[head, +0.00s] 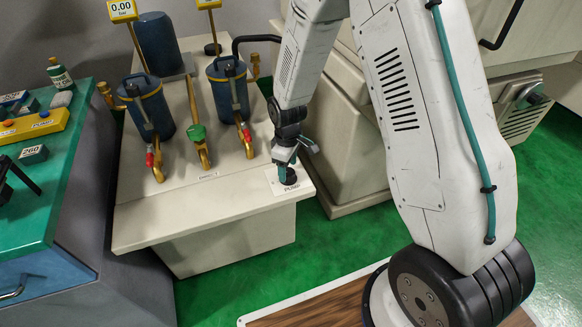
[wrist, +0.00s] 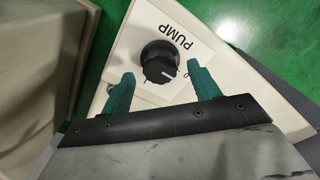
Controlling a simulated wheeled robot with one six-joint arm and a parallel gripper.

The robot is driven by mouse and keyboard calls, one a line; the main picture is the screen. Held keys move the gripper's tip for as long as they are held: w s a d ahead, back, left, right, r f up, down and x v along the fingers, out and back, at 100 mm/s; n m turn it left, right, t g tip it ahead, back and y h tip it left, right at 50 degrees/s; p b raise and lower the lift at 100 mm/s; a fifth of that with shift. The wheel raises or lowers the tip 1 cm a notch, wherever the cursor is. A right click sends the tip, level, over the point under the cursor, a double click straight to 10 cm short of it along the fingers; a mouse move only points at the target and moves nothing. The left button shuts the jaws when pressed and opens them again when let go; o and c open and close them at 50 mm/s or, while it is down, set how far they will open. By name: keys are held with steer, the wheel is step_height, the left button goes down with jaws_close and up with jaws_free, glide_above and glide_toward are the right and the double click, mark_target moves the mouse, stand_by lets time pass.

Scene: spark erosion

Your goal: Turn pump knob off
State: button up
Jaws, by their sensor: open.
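The pump knob (wrist: 160,62) is a black round knob with a pale pointer line, on a white plate (wrist: 190,38) marked PUMP. In the wrist view the pointer line aims toward the lower right, and a small mark shows on the plate near the right finger. My gripper (wrist: 162,80) is open, with one green finger to each side of the knob's lower part. I cannot tell whether the fingers touch it. In the head view the knob (head: 288,175) sits at the front right corner of the bench, right under my gripper (head: 287,160).
The cream bench (head: 180,216) carries two blue filter canisters (head: 228,88), brass pipes, red-handled valves and a green-handled valve (head: 197,132). A green-topped worktable (head: 50,190) with small boxes stands at the left. Green floor lies beyond the bench's front edge.

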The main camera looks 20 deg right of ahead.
mark_target(288, 171)
step_height(288, 171, up, 6)
steer(key=shift+r, duration=0.25)
stand_by(0.5)
